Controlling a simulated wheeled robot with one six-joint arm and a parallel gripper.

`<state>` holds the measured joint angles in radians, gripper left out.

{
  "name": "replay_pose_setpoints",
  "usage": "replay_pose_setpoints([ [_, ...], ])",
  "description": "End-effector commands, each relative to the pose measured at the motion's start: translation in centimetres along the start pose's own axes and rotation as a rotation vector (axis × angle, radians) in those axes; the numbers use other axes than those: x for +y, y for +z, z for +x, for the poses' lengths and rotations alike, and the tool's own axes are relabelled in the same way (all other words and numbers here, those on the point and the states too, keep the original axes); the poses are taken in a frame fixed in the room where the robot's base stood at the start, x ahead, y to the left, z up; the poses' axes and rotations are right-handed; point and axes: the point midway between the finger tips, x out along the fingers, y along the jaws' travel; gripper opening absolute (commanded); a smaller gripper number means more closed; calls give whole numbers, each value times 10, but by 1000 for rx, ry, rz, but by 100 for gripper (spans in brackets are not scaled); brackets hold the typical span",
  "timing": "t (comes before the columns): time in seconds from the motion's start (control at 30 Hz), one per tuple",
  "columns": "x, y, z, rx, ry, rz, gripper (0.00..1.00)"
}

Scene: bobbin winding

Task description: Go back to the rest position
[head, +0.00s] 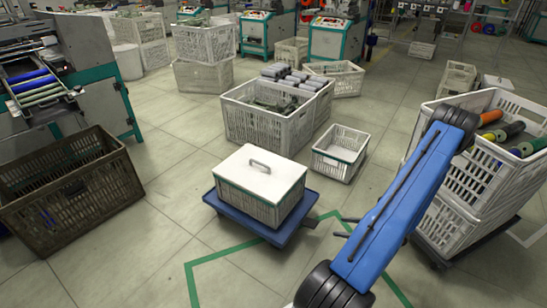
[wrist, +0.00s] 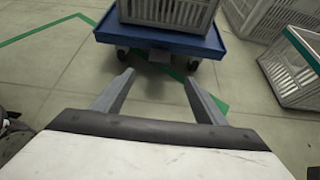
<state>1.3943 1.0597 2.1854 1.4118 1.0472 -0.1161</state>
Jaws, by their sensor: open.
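My gripper (wrist: 158,80) is open and empty in the wrist view, its two grey fingers spread over bare floor. A blue wheeled dolly (wrist: 160,37) is just beyond the fingertips, and I see no contact. In the head view the dolly (head: 235,213) carries a white crate (head: 245,202) with a flat white lid (head: 262,170) and a grey handle. The lid lies on the crate.
A small empty white crate (head: 340,152) stands behind the dolly. Stacked crates (head: 462,187) with coloured bobbins stand at right. A dark brown crate (head: 75,200) is at left. Green floor tape (head: 228,250) runs around the dolly over clear floor.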

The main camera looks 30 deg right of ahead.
Motion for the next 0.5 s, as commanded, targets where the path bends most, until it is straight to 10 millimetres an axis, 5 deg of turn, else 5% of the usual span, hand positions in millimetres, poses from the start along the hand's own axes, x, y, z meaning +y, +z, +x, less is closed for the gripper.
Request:
replay_pose_setpoints([
  [0.27,-1,12,1,3,17,-28,66],
  [0.5,6,87,9,22,136,-206,66],
])
